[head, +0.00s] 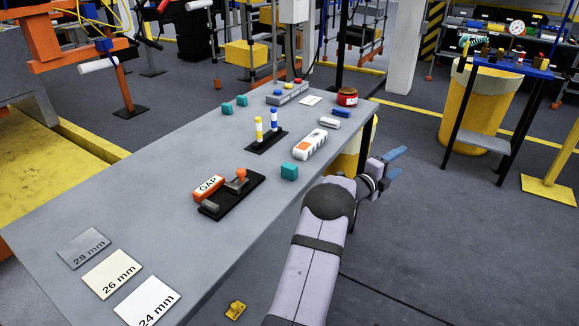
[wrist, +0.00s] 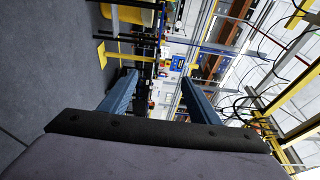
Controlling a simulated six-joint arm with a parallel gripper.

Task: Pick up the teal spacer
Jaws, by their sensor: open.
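Three teal blocks lie on the grey table (head: 150,200) in the head view; I cannot tell which is meant by the teal spacer. One teal block (head: 289,171) sits near the table's right edge, in front of a white and orange device. Two more teal blocks, one (head: 227,107) and another (head: 242,100), sit close together towards the far left edge. My gripper (head: 398,163) is open and empty, out past the right edge of the table, right of the nearest block. In the wrist view its blue fingers (wrist: 158,80) stand apart with nothing between them, and no teal block shows.
A black gauge fixture with an orange GAP block (head: 208,187) stands left of the nearest teal block. Yellow and blue posts (head: 259,130) stand behind it. The white and orange device (head: 310,144) lies close by. Thickness plates (head: 112,274) lie at the near end.

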